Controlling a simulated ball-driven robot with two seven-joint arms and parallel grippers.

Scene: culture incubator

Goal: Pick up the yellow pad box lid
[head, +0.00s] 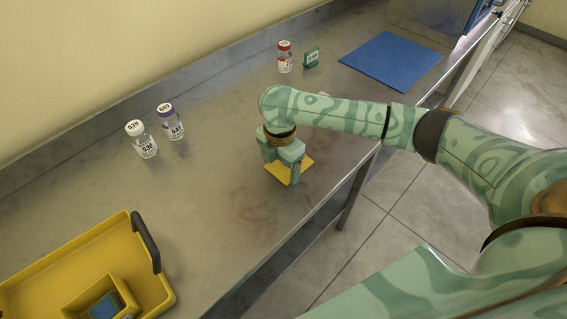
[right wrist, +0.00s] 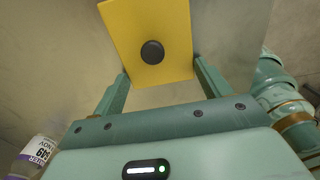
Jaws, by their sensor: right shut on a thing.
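The yellow pad box lid (head: 281,175) is a flat yellow plate at my right gripper, over the steel bench near its front edge. In the right wrist view the lid (right wrist: 172,22) shows a round dark knob (right wrist: 152,52) in its middle. My right gripper (head: 283,169) points down and is shut on the lid, with one finger on each side in the right wrist view (right wrist: 160,74). The gripper hides part of the lid in the head view. I cannot tell whether the lid touches the bench. My left gripper is not in view.
A yellow tray (head: 60,251) with a dark handle stands front left, holding a small open yellow box (head: 83,292) with blue contents. White-capped (head: 145,143) and purple-capped (head: 172,122) vials stand left. A red-capped vial (head: 285,58), green block (head: 311,57) and blue mat (head: 391,60) are farther back.

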